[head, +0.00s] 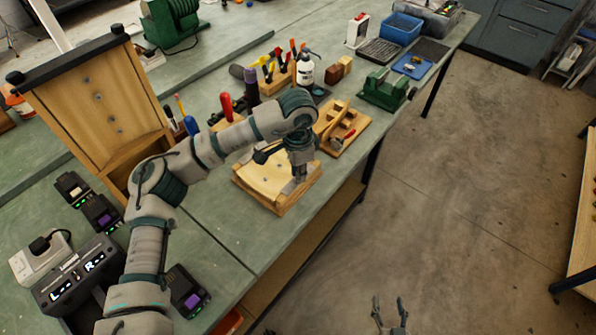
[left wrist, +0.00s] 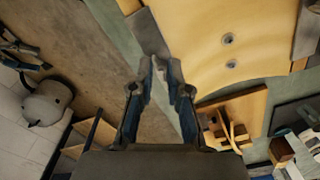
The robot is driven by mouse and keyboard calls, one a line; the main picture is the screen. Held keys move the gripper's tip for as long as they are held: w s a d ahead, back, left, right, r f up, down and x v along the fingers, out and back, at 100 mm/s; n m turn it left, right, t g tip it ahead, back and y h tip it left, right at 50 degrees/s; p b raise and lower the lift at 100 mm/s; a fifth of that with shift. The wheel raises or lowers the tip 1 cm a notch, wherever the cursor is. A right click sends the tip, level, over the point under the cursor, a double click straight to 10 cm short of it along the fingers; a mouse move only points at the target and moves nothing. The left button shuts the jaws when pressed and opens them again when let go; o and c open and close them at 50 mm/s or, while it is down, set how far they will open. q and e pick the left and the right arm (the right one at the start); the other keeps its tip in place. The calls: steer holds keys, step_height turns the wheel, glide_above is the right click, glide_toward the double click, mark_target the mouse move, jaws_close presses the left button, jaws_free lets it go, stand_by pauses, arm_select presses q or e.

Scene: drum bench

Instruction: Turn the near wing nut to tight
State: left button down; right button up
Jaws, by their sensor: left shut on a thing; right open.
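A curved pale wooden piece (head: 268,178) lies on a wooden base (head: 310,183) at the bench's front edge. It also fills the top of the left wrist view (left wrist: 220,30), with a dark grey strip (left wrist: 146,32) along its left edge. My left gripper (head: 299,176) points down at the near right side of this piece. In the left wrist view its fingers (left wrist: 164,72) are close together at the end of the strip. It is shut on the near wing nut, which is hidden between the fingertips. My right gripper (head: 390,312) is open and empty, over the floor.
Screwdrivers and a white bottle (head: 306,70) stand behind. A wooden cabinet (head: 95,95) is at left.

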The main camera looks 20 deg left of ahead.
arm_select(q)
steer(key=shift+s+f, duration=0.1)
steer(key=shift+f, duration=0.5)
steer(key=c, duration=1.2)
jaws_free()
steer(key=shift+w, duration=0.2)
steer(key=shift+r, duration=0.15)
steer(key=shift+r, duration=0.15)
